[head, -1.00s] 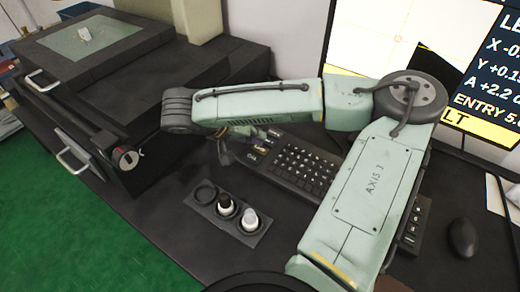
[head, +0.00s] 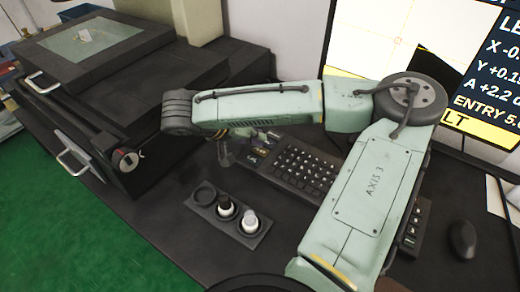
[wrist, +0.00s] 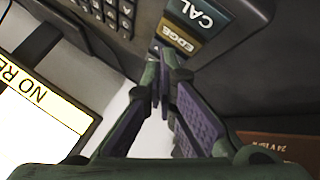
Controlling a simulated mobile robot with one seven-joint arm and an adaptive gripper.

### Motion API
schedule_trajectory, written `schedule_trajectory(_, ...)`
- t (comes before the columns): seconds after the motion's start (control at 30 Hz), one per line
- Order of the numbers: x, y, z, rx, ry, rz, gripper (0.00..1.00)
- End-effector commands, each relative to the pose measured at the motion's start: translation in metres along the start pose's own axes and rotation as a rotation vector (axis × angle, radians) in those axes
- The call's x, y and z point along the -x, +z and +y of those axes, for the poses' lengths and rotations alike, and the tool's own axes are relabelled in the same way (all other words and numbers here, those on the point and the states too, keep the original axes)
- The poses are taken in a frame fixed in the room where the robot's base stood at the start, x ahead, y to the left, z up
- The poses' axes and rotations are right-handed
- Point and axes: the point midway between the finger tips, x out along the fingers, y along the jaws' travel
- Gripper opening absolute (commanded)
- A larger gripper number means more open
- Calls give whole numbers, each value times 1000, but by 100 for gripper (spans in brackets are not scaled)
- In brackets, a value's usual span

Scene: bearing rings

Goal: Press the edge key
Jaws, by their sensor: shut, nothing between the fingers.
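The edge key (wrist: 178,38), labelled EDGE in a yellow-brown band, shows in the wrist view on the dark keyboard panel, beside a teal key marked CAL (wrist: 203,14). My gripper (wrist: 163,52) is shut and empty, its fingertips together right at the near side of the edge key. I cannot tell whether they touch it. In the head view my gripper (head: 226,152) hangs below the arm's wrist at the left end of the keyboard (head: 306,168), partly hidden by the arm. The edge key's label cannot be read there.
A holder (head: 203,194) with a black-topped and a white-topped item stands in front of the keyboard. A mouse (head: 462,239) lies at right, and a monitor (head: 370,45) stands behind. A dark machine (head: 150,80) is at left.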

Motion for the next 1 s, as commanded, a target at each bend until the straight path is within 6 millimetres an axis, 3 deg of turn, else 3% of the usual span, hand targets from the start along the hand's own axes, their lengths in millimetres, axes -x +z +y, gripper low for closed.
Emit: schedule_trajectory(1.0, -8, 6, -6, 0, 0, 0, 0)
